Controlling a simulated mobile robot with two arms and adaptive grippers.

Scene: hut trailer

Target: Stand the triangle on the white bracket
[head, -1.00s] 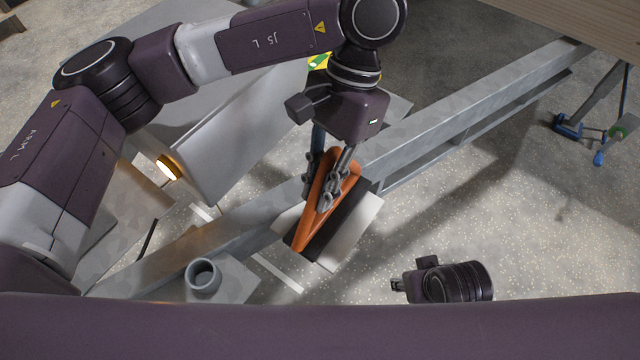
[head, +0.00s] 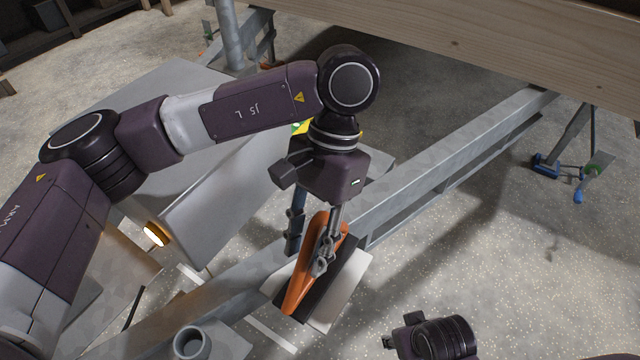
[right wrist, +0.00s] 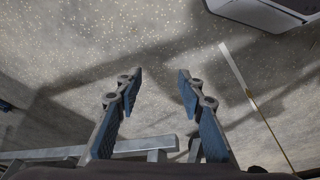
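The orange triangle (head: 299,286) stands on edge on the white bracket (head: 346,292), which lies on the grey steel beam in the head view. A dark band lies between the orange face and the bare white part; I cannot tell if it is shadow. My left gripper (head: 307,257) is over the triangle from above, its fingers spread. One finger stands clear to the left of the triangle; the other overlaps its right side, and I cannot tell if it touches. In the right wrist view my right gripper (right wrist: 158,78) is open and empty, above bare floor.
The long steel beam (head: 450,150) runs diagonally to the upper right. A grey pipe piece (head: 191,343) stands at lower left, near a lit lamp (head: 156,234). A wooden tabletop (head: 480,35) spans the top. A blue-footed clamp (head: 546,165) is at right.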

